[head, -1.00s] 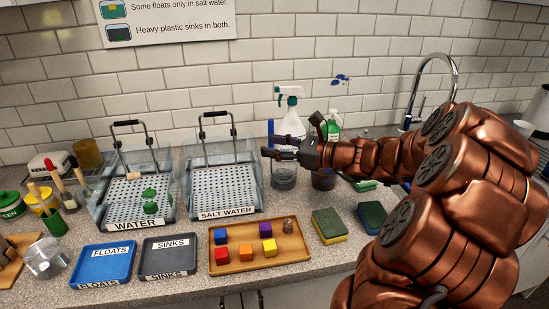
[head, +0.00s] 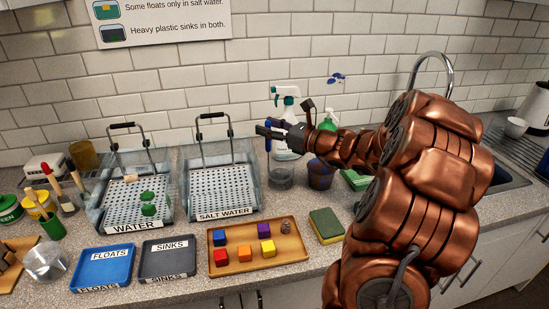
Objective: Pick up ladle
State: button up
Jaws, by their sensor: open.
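I cannot make out a ladle for certain in the head view. A shiny, rounded clear or metallic vessel (head: 45,262) stands at the left front of the counter; its exact kind is hard to tell. My gripper (head: 267,132) is open and appears empty. It points left, in the air at the back of the counter, in front of the spray bottle (head: 285,97) and right of the salt water tank (head: 225,213). It is far to the right of the shiny vessel.
The water tank (head: 132,226) holds a basket and green pieces. Blue floats tray (head: 82,285), grey sinks tray (head: 150,274) and wooden tray (head: 283,259) with coloured cubes line the front. A sponge (head: 326,226), a dark cup (head: 320,174) and the tap (head: 452,62) are at right.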

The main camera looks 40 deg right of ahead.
jog(key=shift+w+a, duration=0.15)
jog(key=shift+w, duration=0.1)
jog(key=shift+c, duration=0.2)
grip_shut()
